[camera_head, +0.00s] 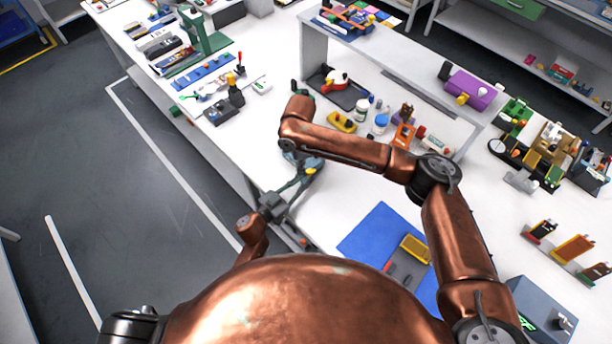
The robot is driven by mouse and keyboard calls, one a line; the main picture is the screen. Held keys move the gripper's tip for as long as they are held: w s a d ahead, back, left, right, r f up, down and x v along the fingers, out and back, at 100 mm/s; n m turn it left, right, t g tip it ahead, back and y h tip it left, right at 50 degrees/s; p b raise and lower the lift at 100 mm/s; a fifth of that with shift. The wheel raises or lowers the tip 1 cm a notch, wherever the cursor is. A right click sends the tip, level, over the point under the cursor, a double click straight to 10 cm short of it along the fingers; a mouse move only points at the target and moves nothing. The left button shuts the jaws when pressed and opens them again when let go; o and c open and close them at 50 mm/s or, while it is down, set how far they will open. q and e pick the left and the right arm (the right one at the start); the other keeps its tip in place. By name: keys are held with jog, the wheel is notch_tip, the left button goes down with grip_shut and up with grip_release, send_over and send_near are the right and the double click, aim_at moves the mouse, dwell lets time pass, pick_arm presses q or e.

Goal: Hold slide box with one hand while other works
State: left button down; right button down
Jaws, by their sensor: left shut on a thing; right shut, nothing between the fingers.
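My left gripper (292,190) reaches up from the lower left over the front edge of the white bench. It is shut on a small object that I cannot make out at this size. My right arm arches in from the right, and my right gripper (297,158) points down close to the left one. It is shut and holds nothing. The two grippers overlap in view, so I cannot tell whether they touch. No slide box can be clearly identified. A yellow slotted tray (415,248) and a grey piece lie on a blue mat (366,232), apart from both grippers.
Behind the grippers stand a yellow item (341,122), a white jar (361,110), a blue-capped jar (381,123) and a black tray (345,96). A raised shelf stands at the back. A grey box (541,308) sits at lower right. Bare bench lies left of the mat.

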dwell(0.4)
pick_arm(q)
jog(key=c, duration=1.8)
grip_release()
jog(key=shift+o, duration=0.2)
